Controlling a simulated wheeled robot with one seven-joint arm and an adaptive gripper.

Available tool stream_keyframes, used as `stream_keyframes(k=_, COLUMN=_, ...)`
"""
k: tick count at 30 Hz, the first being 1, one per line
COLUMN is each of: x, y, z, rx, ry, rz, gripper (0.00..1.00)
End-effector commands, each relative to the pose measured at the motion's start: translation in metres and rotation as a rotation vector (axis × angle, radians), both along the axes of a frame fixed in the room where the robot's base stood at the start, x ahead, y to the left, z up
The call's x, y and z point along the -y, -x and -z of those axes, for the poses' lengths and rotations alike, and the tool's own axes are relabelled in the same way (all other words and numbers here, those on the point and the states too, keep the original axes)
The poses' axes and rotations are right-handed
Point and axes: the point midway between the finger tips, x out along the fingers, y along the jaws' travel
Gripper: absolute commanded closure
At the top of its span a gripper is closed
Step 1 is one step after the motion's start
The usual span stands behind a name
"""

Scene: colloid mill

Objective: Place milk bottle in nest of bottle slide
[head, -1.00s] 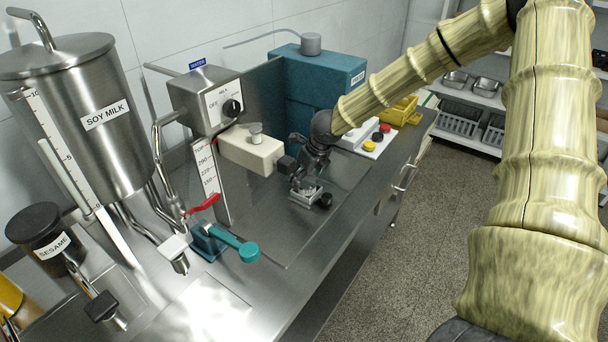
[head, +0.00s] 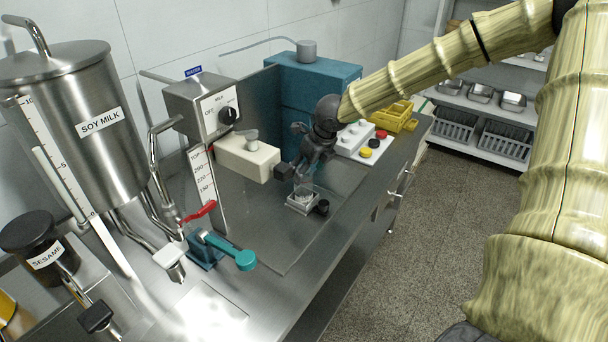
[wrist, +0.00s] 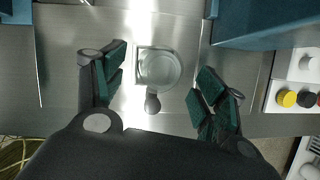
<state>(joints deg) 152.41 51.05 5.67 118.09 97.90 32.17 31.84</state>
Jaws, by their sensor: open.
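The bottle slide (head: 293,207) is a small square metal plate with a dark knob, low on the steel worktop. It also shows in the wrist view (wrist: 141,52). A clear round vessel, which looks like the milk bottle (head: 304,192), stands on the slide and seems upright. My gripper (head: 302,168) is above the bottle. In the wrist view my gripper (wrist: 160,84) is open, its pads apart on both sides, not touching the bottle.
A cream box (head: 248,158) with a lever and dark tip juts out left of my gripper. A teal handle (head: 240,258) and red lever (head: 198,212) stand nearer. A blue machine (head: 320,80) and button panel (head: 366,140) are behind. The worktop's front strip is clear.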

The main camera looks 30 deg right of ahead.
Motion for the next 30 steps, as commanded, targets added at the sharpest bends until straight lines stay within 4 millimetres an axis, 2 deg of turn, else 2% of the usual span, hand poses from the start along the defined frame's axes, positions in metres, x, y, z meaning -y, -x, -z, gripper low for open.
stream_keyframes(k=9, x=0.002, y=0.012, z=-0.030, rx=0.003, ry=-0.001, rz=0.001, gripper=0.29)
stream_keyframes(k=15, x=0.003, y=0.017, z=-0.043, rx=0.001, ry=-0.001, rz=0.001, gripper=0.29)
stream_keyframes(k=30, x=0.004, y=0.020, z=-0.049, rx=-0.001, ry=0.000, rz=0.001, gripper=0.29)
